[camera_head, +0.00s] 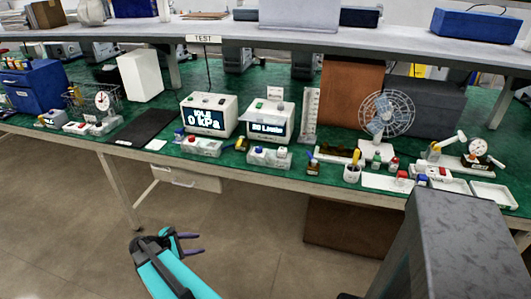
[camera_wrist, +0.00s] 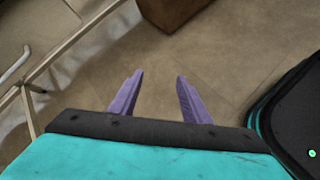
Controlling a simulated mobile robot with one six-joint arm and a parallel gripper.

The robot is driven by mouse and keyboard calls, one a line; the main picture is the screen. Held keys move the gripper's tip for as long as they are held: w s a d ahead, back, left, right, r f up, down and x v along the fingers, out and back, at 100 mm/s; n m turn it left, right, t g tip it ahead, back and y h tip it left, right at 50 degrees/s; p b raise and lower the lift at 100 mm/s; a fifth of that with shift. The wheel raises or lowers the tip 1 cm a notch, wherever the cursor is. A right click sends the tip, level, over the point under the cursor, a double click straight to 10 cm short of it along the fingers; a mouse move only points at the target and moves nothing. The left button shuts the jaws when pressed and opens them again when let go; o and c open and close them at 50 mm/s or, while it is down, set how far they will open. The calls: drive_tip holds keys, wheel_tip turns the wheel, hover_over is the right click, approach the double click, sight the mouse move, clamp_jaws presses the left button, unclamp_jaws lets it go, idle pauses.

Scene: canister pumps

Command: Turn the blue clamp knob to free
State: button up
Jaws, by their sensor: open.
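Several small blue parts show on the bench in the head view: one on the left grey block (camera_head: 179,134), one on the middle block (camera_head: 258,151), and one on the right block (camera_head: 422,180). They are too small to tell which is the clamp knob, or how it is turned. My gripper (camera_head: 203,243) has purple fingers, spread apart and empty. It hangs in front of the bench and below its top, over the floor, well apart from all the blue parts.
The green bench top (camera_head: 255,173) is crowded along its front edge. Two display boxes (camera_head: 209,115) (camera_head: 266,121), a wire-guard fan (camera_head: 386,115), a white tray (camera_head: 491,194) and a gauge stand (camera_head: 477,155) stand there. A shelf (camera_head: 330,40) runs above. A brown box (camera_head: 345,228) sits below the bench.

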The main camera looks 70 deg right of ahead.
drive_tip(key=s+d+r+n+g+h+b, duration=0.1)
drive_tip(key=d+r+h, duration=0.1)
drive_tip(key=d+r, duration=0.55)
drive_tip(key=s+d+r+n+g+h+b, duration=0.15)
drive_tip(key=d+r, duration=0.25)
drive_tip(key=d, duration=0.7)
drive_tip(key=n+g+h+b, duration=0.2)
drive_tip(key=h, duration=0.1)
approach(265, 149)
drive_tip(key=w+a+r, duration=0.2)
drive_tip(key=a, duration=0.1)
drive_tip(key=shift+f, duration=0.25)
drive_tip(key=shift+d, duration=0.15)
drive_tip(key=x, duration=0.6)
drive_tip(key=p+x, duration=0.1)
drive_tip(key=x, duration=0.6)
drive_tip(key=shift+s+d+r+p, duration=0.2)
drive_tip(key=shift+p, duration=0.1)
